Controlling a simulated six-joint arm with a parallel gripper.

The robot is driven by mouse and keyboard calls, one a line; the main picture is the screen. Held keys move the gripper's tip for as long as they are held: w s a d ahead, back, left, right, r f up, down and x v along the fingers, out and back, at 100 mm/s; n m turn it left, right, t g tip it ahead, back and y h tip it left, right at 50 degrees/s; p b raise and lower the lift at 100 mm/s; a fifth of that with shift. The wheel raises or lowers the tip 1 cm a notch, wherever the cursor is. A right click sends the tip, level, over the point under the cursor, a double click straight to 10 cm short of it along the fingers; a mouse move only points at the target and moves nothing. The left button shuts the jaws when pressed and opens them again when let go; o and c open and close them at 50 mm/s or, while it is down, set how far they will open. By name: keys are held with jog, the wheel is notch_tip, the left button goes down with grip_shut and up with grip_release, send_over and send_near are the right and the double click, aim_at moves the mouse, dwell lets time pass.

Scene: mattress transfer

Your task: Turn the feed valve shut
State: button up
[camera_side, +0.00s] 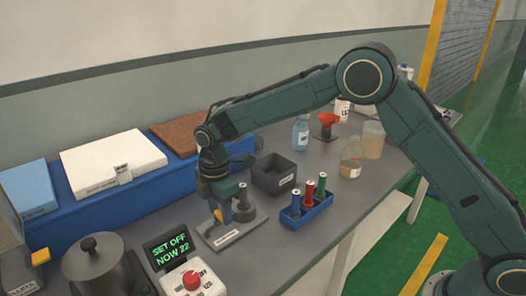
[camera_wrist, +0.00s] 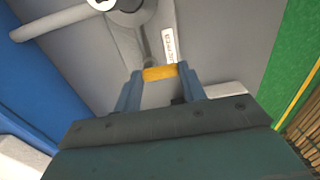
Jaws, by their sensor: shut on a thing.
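The feed valve (camera_side: 244,209) stands on a grey base plate (camera_side: 232,234) with a white label, near the middle of the bench. My gripper (camera_side: 222,213) is down at the valve from the left. In the wrist view my gripper (camera_wrist: 160,76) is shut on the yellow valve handle (camera_wrist: 159,73), which lies across between the two fingers. In the side view a bit of the yellow handle shows beside the fingers. The valve body also shows at the top of the wrist view (camera_wrist: 130,15). My gripper hides part of the valve in the side view.
A blue rack (camera_side: 306,210) with several coloured cylinders and a dark bin (camera_side: 274,175) stand right of the valve. A display (camera_side: 172,251) reading "SET OFF NOW 22", a red dial (camera_side: 191,280) and a lidded pot (camera_side: 97,262) are at the front left. A blue platform (camera_side: 95,214) lies behind.

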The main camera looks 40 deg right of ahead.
aim_at(220, 214)
dwell(0.3)
jog(key=o, duration=1)
jog(key=shift+r, duration=0.15)
notch_tip(220, 214, up, 14)
jog(key=shift+f, duration=0.2)
